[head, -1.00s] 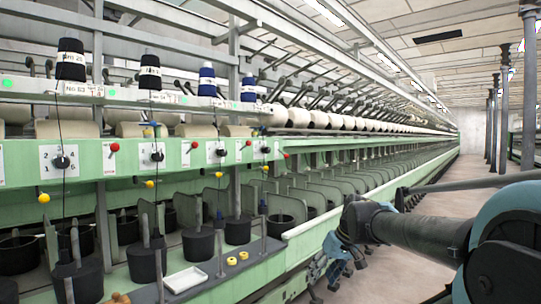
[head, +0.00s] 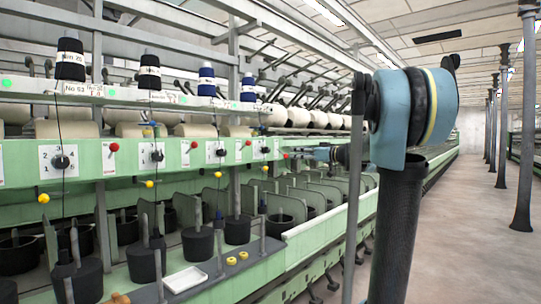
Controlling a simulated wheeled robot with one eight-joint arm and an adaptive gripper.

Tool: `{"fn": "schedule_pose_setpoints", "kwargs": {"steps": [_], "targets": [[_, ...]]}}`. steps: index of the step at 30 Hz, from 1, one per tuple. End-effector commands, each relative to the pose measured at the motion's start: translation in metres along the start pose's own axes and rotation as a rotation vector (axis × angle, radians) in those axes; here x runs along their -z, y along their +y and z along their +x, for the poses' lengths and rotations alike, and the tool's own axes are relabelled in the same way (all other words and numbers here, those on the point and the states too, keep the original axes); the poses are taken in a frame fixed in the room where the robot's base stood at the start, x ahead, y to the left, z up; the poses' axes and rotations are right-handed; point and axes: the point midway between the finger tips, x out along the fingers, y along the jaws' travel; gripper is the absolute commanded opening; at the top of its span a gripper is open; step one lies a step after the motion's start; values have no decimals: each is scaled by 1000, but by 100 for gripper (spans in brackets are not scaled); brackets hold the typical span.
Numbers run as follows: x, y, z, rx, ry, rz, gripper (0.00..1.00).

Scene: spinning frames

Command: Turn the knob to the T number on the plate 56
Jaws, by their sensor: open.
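A row of white dial plates with black knobs runs along the green rail. The nearest knob (head: 61,162) has digits around it; further knobs are the second (head: 157,156), the third (head: 221,152) and the fourth (head: 265,150). Small number plates sit on the upper shelf; a near one (head: 75,89) seems to read No 53 or 63, with a T number beside it. I cannot make out a plate reading 56. My gripper (head: 306,154) is open, pointing left at rail height, to the right of the fourth knob and apart from it. Its fingers are small and partly unclear.
Red-ball levers (head: 115,147) and yellow balls (head: 149,184) stick out between the dials. Labelled black (head: 70,66) and blue (head: 207,85) spools stand on the shelf. Dark pots (head: 198,244) and a white tray (head: 185,279) are below. The aisle floor at right is clear.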

Motion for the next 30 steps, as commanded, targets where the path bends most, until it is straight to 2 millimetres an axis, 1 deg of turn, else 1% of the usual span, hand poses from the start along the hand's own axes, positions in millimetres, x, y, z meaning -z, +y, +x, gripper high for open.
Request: {"fn": "schedule_pose_setpoints", "kwargs": {"steps": [4, 8, 24, 30], "targets": [[2, 2, 10, -1, 8, -3, 46], [2, 1, 29, 1, 7, -3, 46], [2, 0, 124, 1, 6, -2, 46], [3, 0, 154, 1, 6, -2, 46]]}}
